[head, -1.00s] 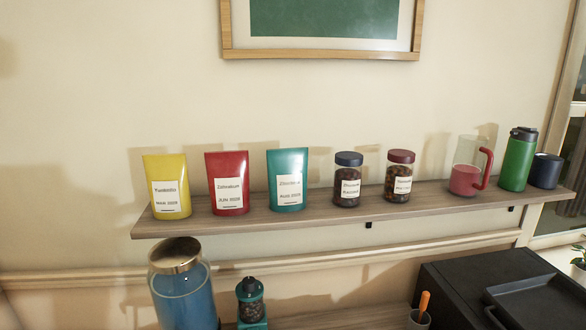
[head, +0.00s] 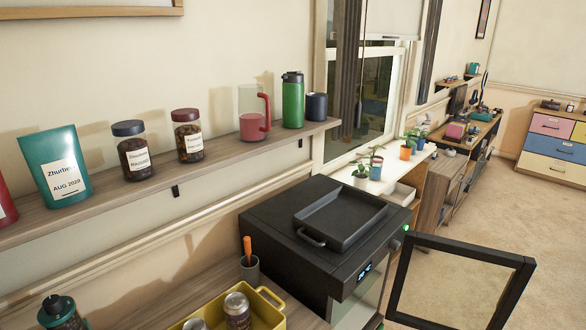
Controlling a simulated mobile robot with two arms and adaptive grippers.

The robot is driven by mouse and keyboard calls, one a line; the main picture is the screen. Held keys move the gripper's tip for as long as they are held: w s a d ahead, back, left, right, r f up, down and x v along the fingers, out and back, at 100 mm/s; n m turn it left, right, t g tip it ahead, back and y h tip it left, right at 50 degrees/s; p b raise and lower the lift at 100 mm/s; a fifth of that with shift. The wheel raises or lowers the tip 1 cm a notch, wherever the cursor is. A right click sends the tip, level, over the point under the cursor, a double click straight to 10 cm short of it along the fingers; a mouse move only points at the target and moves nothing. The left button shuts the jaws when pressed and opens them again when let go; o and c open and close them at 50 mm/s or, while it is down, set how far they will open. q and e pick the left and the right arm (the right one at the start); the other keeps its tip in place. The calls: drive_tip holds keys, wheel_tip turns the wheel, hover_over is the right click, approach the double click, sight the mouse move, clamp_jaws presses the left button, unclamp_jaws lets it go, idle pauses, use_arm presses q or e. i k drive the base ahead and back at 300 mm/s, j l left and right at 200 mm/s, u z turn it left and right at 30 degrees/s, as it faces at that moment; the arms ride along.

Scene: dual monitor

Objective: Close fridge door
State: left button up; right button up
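The fridge is a black, box-shaped appliance (head: 285,245) in the lower middle of the head view, with a small lit display on its front. Its door (head: 462,248), a dark frame around a clear pane, stands open and swung out to the right, with its lower part cut off by the picture edge. Carpet shows through the pane. The inside of the fridge is mostly hidden. Neither of my grippers is in view.
A black tray (head: 340,218) lies on the fridge top. A wall shelf (head: 165,190) runs above. Open carpet (head: 520,215) lies to the right, before a drawer chest (head: 555,150).

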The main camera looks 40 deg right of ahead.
sight(525, 266)
drive_tip(key=l, duration=0.7)
drive_tip(key=k+l, duration=0.1)
drive_tip(key=l, duration=0.55)
drive_tip(key=k+l, duration=0.1)
drive_tip(key=l, duration=3.65)
drive_tip(key=l+u, duration=0.35)
drive_tip(key=l, duration=0.15)
drive_tip(key=l+u, duration=0.35)
drive_tip(key=l, duration=0.15)
drive_tip(key=l+u, duration=0.35)
drive_tip(key=k+l+u, duration=0.2)
drive_tip(key=l+u, duration=0.15)
drive_tip(key=l, duration=0.15)
